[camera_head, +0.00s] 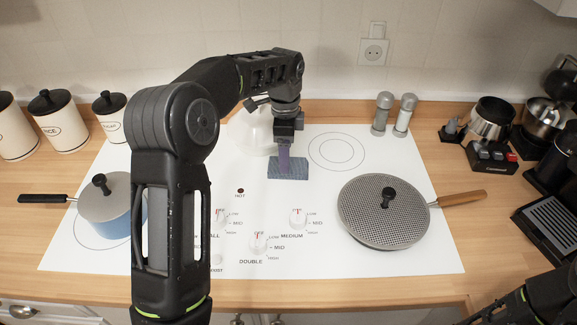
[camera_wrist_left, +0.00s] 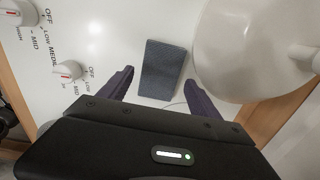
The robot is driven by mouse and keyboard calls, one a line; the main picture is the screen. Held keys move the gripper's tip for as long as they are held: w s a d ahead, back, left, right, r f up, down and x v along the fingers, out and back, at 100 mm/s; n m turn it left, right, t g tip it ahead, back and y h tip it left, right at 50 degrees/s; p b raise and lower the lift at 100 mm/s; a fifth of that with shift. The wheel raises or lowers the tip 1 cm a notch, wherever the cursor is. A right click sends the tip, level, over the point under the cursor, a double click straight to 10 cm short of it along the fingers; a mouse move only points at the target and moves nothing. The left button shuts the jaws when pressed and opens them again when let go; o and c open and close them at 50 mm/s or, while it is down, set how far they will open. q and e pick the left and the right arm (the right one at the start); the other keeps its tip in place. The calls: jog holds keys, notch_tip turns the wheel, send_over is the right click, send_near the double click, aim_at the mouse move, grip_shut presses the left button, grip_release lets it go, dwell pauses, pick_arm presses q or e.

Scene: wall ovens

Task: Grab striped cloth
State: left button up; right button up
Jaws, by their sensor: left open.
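The cloth (camera_head: 291,172) lies flat on the white cooktop in the head view, a small blue-grey rectangle. Stripes cannot be made out clearly. It also shows in the left wrist view (camera_wrist_left: 164,62), between and just beyond the fingertips. My left gripper (camera_head: 284,168) points down over the cloth, partly covering it in the head view. In the wrist view my left gripper (camera_wrist_left: 160,77) is open, one purple finger on each side of the cloth, nothing held. Whether the fingertips touch the cooktop cannot be told. My right gripper is not in view.
A white kettle (camera_head: 250,136) stands close to the cloth, partly behind my left arm. A covered pan (camera_head: 385,222) is at right, a blue pot (camera_head: 105,218) at left. Salt and pepper shakers (camera_head: 403,115) stand at the back. Cooktop in front of the cloth has knobs (camera_head: 299,218).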

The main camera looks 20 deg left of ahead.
aim_at(298, 166)
pick_arm(q)
jog(key=shift+f+p, duration=0.4)
jog(key=shift+f, duration=1.45)
jog(key=shift+c, duration=0.3)
jog(key=c, duration=1.1)
